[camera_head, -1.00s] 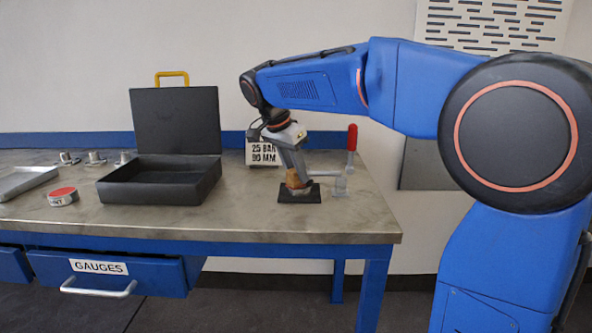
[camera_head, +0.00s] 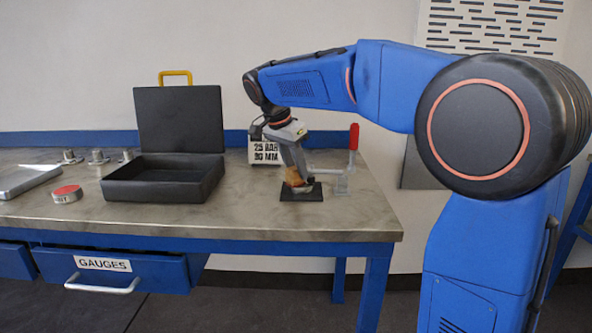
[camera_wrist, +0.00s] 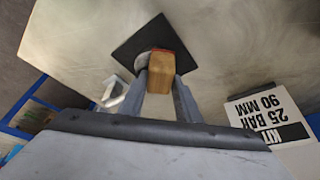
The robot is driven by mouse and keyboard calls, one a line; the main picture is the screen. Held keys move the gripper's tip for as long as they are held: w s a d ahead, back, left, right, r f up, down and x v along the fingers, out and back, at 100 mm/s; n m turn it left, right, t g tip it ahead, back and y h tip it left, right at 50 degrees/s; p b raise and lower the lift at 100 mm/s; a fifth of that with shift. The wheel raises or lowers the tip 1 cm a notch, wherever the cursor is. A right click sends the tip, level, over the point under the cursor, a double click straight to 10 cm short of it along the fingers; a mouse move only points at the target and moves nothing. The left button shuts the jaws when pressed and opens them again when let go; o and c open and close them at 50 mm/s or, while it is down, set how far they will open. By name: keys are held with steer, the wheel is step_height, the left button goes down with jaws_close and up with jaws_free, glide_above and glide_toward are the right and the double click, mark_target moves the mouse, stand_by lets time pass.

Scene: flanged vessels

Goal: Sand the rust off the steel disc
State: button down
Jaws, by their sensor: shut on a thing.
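My gripper (camera_head: 296,174) is shut on a tan, wood-coloured block (camera_wrist: 161,76) with a reddish-brown edge. It holds the block tilted, low over a black square pad (camera_head: 315,194) on the bench. The pad (camera_wrist: 137,38) also shows in the wrist view, beyond the block.
A clamp with a red upright handle (camera_head: 353,137) stands right beside the pad. A labelled sign (camera_head: 266,151) is behind. An open black case (camera_head: 163,190), a red-topped round tin (camera_head: 67,194) and a grey tray (camera_head: 25,180) are left. A GAUGES drawer (camera_head: 110,272) sticks out below.

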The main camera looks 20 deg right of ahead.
steer(key=c, duration=2.5)
jaws_free()
steer(key=shift+w+d+r, duration=0.25)
steer(key=shift+w+d, duration=0.2)
steer(key=shift+w, duration=0.3)
steer(key=shift+c, duration=0.2)
steer(key=shift+s, duration=0.45)
jaws_close()
steer(key=shift+s+a+f, duration=0.15)
steer(key=shift+s, duration=1.15)
steer(key=shift+a, duration=0.1)
